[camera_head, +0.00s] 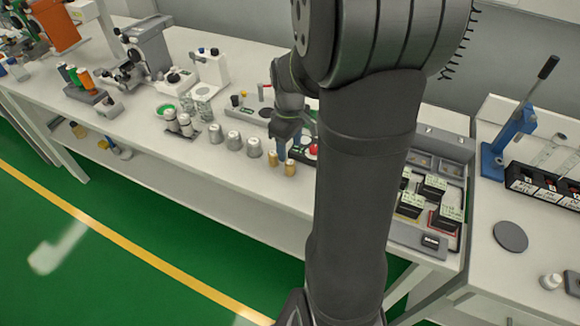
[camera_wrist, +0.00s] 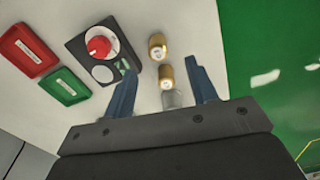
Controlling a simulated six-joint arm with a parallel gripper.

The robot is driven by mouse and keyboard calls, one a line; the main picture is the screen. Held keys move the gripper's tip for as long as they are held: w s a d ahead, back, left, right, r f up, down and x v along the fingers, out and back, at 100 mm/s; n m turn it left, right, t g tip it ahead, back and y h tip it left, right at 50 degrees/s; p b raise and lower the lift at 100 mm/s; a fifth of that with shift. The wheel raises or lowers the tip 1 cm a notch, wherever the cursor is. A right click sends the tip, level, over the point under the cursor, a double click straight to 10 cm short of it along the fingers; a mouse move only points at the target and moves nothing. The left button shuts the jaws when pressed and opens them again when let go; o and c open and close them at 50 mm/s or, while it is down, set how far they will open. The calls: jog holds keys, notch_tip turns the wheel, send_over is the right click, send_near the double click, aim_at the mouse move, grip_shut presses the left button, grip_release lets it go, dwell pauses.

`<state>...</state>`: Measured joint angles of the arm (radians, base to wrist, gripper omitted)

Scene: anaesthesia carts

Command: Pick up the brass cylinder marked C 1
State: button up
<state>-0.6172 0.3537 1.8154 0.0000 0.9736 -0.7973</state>
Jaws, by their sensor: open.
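Two small brass cylinders stand side by side on the white bench. In the head view, one is on the left (camera_head: 273,159) and one on the right (camera_head: 291,168). In the wrist view, one is farther out (camera_wrist: 157,46) and one nearer (camera_wrist: 166,78). Their markings are too small to read, so I cannot tell which is C 1. My gripper (camera_head: 287,147) is open and empty, pointing down just behind and above them. In the wrist view, its blue fingers (camera_wrist: 159,69) spread to either side of the nearer cylinder, seemingly without contact.
A grey cylinder (camera_wrist: 172,99) is close beside the nearer brass one; several more grey ones (camera_head: 233,139) stand left. A black box with a red knob (camera_wrist: 98,44) and red (camera_wrist: 29,50) and green (camera_wrist: 64,86) trays lie nearby. The bench's front edge is close to the cylinders.

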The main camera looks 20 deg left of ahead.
aim_at(290, 162)
jog(key=shift+w+f, duration=0.2)
jog(key=shift+f, duration=3.7)
jog(key=c, duration=1.1)
